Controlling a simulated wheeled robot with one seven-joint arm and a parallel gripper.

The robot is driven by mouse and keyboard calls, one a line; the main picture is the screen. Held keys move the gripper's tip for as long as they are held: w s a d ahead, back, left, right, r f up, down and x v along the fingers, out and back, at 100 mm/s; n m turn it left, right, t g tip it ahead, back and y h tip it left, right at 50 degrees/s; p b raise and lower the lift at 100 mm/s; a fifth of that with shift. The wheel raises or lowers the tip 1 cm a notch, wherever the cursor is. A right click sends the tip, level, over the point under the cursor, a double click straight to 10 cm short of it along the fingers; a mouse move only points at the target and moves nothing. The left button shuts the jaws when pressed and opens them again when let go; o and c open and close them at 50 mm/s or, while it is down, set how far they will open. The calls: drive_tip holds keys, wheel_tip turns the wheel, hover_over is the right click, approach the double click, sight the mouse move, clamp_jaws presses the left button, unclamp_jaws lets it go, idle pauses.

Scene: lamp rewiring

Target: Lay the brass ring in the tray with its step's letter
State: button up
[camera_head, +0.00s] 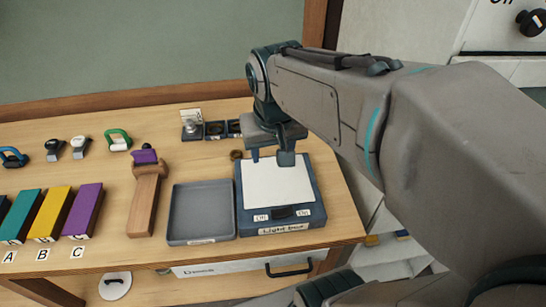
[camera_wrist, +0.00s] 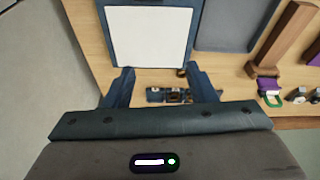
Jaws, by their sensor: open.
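A small brown-brass ring (camera_head: 236,155) lies on the table behind the light box, left of my gripper (camera_head: 271,158). In the wrist view the ring (camera_wrist: 181,72) looks close to the inner side of one finger. I cannot tell whether they touch. My gripper is open, with nothing held, and its fingers are over the back edge of the light box. A row of small dark trays (camera_head: 215,129) stands farther back, partly hidden by my arm, and it also shows between the fingers in the wrist view (camera_wrist: 172,96). Its letters are too small to read.
The light box (camera_head: 242,203) has a lit white panel. A grey tray (camera_head: 201,210) lies to its left, then a wooden stand (camera_head: 145,200) with a purple piece. Coloured blocks (camera_head: 46,212) with A, B, C labels are at far left. Several clips (camera_head: 117,140) lie behind.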

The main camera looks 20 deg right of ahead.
drive_tip(key=s+f, duration=0.3)
drive_tip(key=s, duration=0.3)
drive_tip(key=shift+d+f+n+y, duration=0.2)
drive_tip(key=shift+n+y, duration=0.1)
drive_tip(key=shift+n, duration=0.1)
